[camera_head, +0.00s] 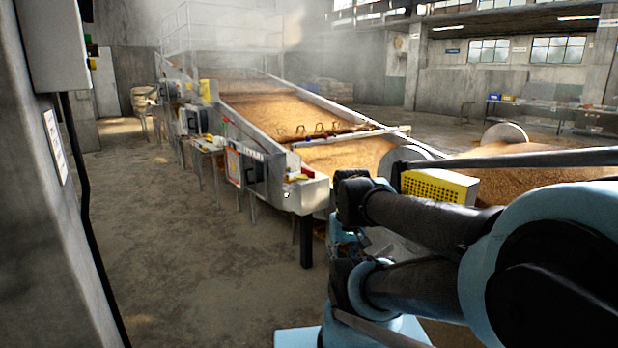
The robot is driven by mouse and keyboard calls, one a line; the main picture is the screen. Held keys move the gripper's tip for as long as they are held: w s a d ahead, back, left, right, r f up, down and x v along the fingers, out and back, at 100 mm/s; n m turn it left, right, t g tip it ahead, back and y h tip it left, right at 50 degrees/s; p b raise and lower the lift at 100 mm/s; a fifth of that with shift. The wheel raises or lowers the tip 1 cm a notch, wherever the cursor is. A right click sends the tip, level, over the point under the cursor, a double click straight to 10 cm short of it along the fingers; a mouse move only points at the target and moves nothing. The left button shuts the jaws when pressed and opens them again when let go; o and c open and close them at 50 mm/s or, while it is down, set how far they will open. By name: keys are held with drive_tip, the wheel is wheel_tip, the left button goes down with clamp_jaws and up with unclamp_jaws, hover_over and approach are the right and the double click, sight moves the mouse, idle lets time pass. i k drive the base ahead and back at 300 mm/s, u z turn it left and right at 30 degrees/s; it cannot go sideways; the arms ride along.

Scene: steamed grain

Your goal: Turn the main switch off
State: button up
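No part can be clearly identified as the main switch. A grey wall box (52,45) is at the upper left, cut off by the frame's top edge. Small black, green and yellow parts show on its right side, seen edge-on, so their setting cannot be read. A black cable runs down from it. On the near end of the long grain machine is a control panel (252,172) with a dark bracket-like part and a red-edged notice beside it. My arm fills the lower right, folded, and its gripper cannot be made out.
The long machine (318,188) holds brown grain under steam and stands on legs across the middle. A yellow perforated box (437,186) is close behind my arm. A concrete pillar (45,230) stands at the left. The floor (185,265) between pillar and machine is clear.

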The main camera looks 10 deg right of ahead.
sight(306, 173)
drive_tip(key=u, duration=0.25)
drive_tip(key=i, duration=1.8)
drive_tip(key=z, duration=0.45)
